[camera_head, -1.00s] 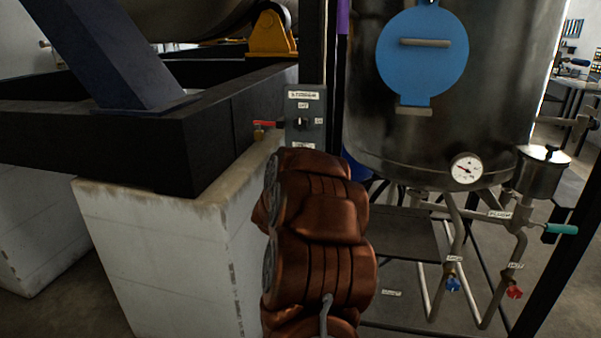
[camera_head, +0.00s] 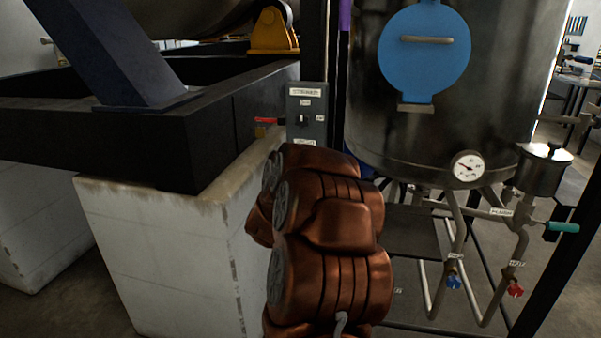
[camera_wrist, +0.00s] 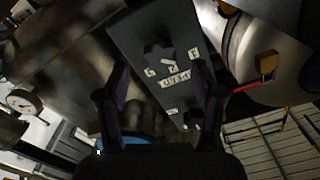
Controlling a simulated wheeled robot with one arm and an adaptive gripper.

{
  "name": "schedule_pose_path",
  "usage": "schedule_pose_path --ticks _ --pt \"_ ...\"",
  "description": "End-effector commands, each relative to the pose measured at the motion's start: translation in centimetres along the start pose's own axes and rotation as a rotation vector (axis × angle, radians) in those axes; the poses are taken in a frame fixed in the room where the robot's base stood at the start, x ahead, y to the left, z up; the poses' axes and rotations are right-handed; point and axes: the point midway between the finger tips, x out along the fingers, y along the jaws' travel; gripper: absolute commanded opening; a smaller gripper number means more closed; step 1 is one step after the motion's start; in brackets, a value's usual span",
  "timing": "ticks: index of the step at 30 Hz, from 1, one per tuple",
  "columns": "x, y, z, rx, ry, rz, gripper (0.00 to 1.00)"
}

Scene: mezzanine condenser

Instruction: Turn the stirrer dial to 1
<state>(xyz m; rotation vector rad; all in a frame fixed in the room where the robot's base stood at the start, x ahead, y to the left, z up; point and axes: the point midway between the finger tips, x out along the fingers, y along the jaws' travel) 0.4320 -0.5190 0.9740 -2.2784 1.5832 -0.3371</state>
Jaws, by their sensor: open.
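The stirrer dial is a small dark knob (camera_head: 303,119) on a grey control box (camera_head: 292,104) with white labels, mounted on a dark post beyond my arm in the head view. In the wrist view the dial (camera_wrist: 158,55) shows on the dark plate, ringed by small white labels. Its exact setting is too small to read. My gripper (camera_wrist: 161,92) is open and empty, its two fingers on either side of the lower part of the plate. The dial lies ahead of the fingertips and is not between them. In the head view my arm hides the gripper.
A steel tank with a blue hatch (camera_head: 424,52) and a gauge (camera_head: 467,166) stands right of the box. A red-handled valve (camera_head: 266,121) is just left of it, near a dark frame on a white block (camera_head: 160,255). Pipes with colored valves are at lower right.

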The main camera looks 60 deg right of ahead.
Motion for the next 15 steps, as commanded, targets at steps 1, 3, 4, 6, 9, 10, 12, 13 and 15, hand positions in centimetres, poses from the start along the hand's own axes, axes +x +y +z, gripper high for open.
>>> schedule_pose_path --ticks 1,3,4,6,9,10,12,13,15 --pt "-0.7 -0.1 0.0 0.001 -0.001 -0.001 0.67" --pt "-1.4 -0.1 0.0 0.0 0.0 -0.002 0.67" --pt "-1.7 -0.1 0.0 0.0 0.001 -0.002 0.67" --pt "-2.2 -0.1 0.0 -0.001 0.001 -0.002 0.67" --pt "-2.5 0.0 0.0 -0.001 0.001 -0.001 0.67" --pt "-2.5 0.0 0.0 -0.001 0.002 -0.001 0.67" --pt "-2.5 0.0 0.0 -0.001 0.002 -0.001 0.67" --pt "-2.5 0.0 0.0 -0.001 0.002 -0.001 0.67" --pt "-2.5 0.0 0.0 -0.001 0.002 -0.001 0.67"
